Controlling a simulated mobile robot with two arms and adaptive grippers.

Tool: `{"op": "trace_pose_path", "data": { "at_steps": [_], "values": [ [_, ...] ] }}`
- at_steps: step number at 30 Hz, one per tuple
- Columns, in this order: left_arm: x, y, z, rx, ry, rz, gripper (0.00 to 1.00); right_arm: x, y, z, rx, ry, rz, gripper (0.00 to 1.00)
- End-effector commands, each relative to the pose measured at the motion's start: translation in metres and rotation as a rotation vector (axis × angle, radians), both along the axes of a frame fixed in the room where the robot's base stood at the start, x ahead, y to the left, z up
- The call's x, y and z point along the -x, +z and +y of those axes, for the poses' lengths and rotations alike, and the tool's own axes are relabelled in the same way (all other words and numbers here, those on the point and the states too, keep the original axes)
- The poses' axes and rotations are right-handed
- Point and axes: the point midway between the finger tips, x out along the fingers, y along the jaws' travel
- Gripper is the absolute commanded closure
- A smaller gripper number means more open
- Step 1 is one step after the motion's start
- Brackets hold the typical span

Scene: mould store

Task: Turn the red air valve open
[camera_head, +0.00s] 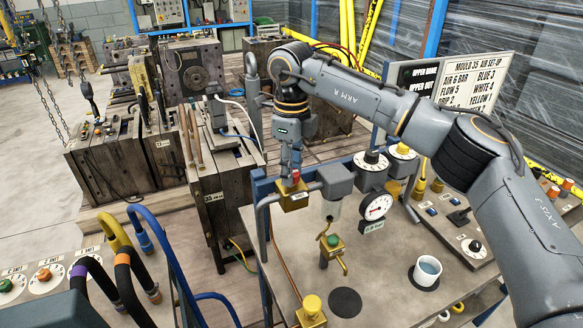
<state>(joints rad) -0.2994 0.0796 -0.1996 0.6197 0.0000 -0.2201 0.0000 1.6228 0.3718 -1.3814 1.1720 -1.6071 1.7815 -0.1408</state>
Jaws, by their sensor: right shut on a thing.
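The red air valve (296,175) is a small red handle on a brass block, fixed to the pipework at the back left of the metal bench. My right gripper (291,180) reaches down from above and is shut on the red valve. Its fingers cover most of the handle, so I cannot tell which way the handle is turned. The brass valve body (293,200) shows just below the fingers. My left gripper is not in the picture.
Close by on the bench (390,295) are a grey regulator (338,181), a pressure gauge (377,207), a green-knobbed brass valve (333,243) and a yellow knob (312,305). A cup (427,270) stands front right. A sign board (475,75) rises behind my right arm. Hoses (170,262) arch at left.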

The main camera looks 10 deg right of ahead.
Motion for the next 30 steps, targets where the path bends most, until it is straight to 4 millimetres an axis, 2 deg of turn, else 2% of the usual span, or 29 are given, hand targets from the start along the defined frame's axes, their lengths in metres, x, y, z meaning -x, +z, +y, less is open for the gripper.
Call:
{"op": "trace_pose_path", "data": {
  "at_steps": [19,20,23,30],
  "values": [
    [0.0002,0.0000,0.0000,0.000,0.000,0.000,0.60,0.0001,-0.0004,-0.0003,0.001,0.053,0.001,0.99],
    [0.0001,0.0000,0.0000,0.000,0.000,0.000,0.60,0.0001,-0.0003,-0.0003,0.001,0.053,0.001,0.66],
    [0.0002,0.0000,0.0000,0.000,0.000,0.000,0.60,0.0001,-0.0003,-0.0003,0.001,0.053,0.001,0.45],
    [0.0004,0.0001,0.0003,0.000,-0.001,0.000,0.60,0.0001,-0.0002,-0.0002,0.000,0.052,0.000,0.45]
  ]
}}
